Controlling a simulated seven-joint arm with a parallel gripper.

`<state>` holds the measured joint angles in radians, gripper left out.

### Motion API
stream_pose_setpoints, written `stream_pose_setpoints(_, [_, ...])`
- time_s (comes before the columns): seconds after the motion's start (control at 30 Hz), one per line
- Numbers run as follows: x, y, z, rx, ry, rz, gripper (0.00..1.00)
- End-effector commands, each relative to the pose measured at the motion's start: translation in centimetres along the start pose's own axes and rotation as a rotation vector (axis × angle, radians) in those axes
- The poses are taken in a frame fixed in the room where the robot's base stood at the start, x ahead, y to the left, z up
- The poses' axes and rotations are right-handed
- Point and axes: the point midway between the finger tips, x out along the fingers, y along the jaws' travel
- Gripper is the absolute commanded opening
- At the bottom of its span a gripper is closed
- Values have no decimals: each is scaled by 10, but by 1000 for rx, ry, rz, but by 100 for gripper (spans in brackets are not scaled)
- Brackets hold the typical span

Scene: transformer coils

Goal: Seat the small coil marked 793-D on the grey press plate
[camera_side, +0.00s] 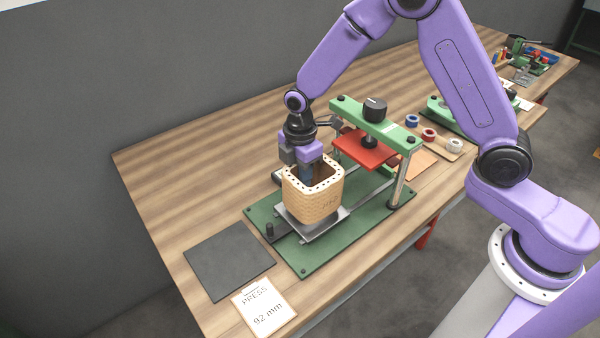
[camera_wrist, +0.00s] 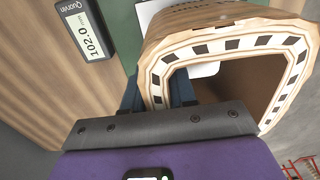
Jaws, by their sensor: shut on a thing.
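The small coil (camera_side: 313,203) is a tan, hollow, rounded-square block with a ring of dark spots on its top rim. Its marking is too faint to read surely. My gripper (camera_side: 308,172) is shut on one wall of the coil from above. In the wrist view the coil (camera_wrist: 220,50) is gripped with one finger outside and one inside the wall. The coil stands upright over the grey press plate (camera_side: 341,213), which shows around its foot. I cannot tell whether it touches the plate or hangs just above. The coil's underside is hidden.
The green press base (camera_side: 300,262) carries a red platen (camera_side: 362,148) and black knob (camera_side: 375,108) behind the coil. A card (camera_side: 263,307) reads "PRESS 92 mm". A dark mat (camera_side: 228,260) lies at left. A readout (camera_wrist: 85,30) shows 102.0.

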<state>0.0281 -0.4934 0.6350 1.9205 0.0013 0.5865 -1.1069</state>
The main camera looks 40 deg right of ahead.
Motion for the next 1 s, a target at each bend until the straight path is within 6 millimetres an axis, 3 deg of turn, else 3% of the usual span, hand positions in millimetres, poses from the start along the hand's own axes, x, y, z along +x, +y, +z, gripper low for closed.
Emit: stream_pose_setpoints(1.0, [5,0,0,0,0,1,0])
